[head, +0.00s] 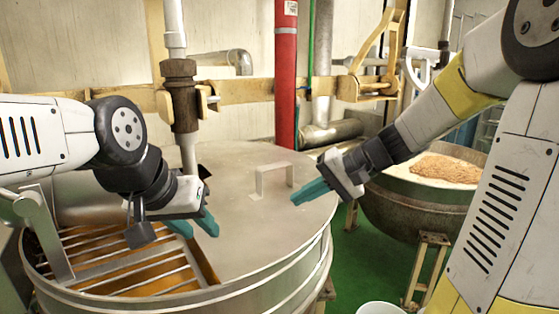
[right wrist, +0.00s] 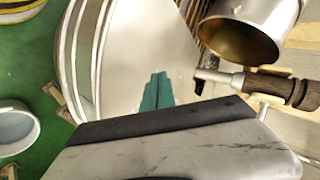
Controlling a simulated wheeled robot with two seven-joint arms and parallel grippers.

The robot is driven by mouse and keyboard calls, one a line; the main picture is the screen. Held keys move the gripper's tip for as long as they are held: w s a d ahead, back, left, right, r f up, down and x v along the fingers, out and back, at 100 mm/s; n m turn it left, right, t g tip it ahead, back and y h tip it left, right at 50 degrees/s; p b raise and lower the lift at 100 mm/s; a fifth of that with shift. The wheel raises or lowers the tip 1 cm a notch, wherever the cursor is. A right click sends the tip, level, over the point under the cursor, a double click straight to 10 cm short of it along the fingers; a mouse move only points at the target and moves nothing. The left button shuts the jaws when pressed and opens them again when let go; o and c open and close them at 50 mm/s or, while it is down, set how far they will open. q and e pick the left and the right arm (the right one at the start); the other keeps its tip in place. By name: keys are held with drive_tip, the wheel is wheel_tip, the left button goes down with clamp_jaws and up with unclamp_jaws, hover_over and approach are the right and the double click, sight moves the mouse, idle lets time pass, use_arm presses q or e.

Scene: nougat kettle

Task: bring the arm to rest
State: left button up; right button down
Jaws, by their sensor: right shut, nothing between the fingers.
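My right gripper (head: 297,199), with teal fingers, is shut and empty. It hangs over the right part of the kettle's flat metal lid (head: 262,235), just right of the lid's handle (head: 275,179). Its closed fingers (right wrist: 158,88) also show in the right wrist view, with nothing between them. My left gripper (head: 203,230) is over the left part of the kettle, near the lid's edge beside the grate. Its teal fingers are apart and nothing shows between them. Whether either gripper touches the lid is hard to tell.
An orange-filled grate (head: 120,262) fills the kettle's open left side. A second kettle (head: 425,195) with pale contents stands behind my right arm. A white bucket (head: 380,309) stands on the green floor (head: 372,265). A red pipe (head: 286,75) rises behind the lid.

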drive_tip(key=s+d+n+t+h, duration=0.1)
drive_tip(key=s+d+h, duration=0.2)
drive_tip(key=s, duration=0.4)
drive_tip(key=s+d+r+n+t+h, duration=0.1)
drive_tip(key=s+d+h, duration=0.3)
drive_tip(key=s, duration=0.3)
drive_tip(key=shift+s+d+r+t+h, duration=0.15)
drive_tip(key=shift+d+r+t+h, duration=0.2)
drive_tip(key=shift+d, duration=0.35)
drive_tip(key=shift+f, duration=0.1)
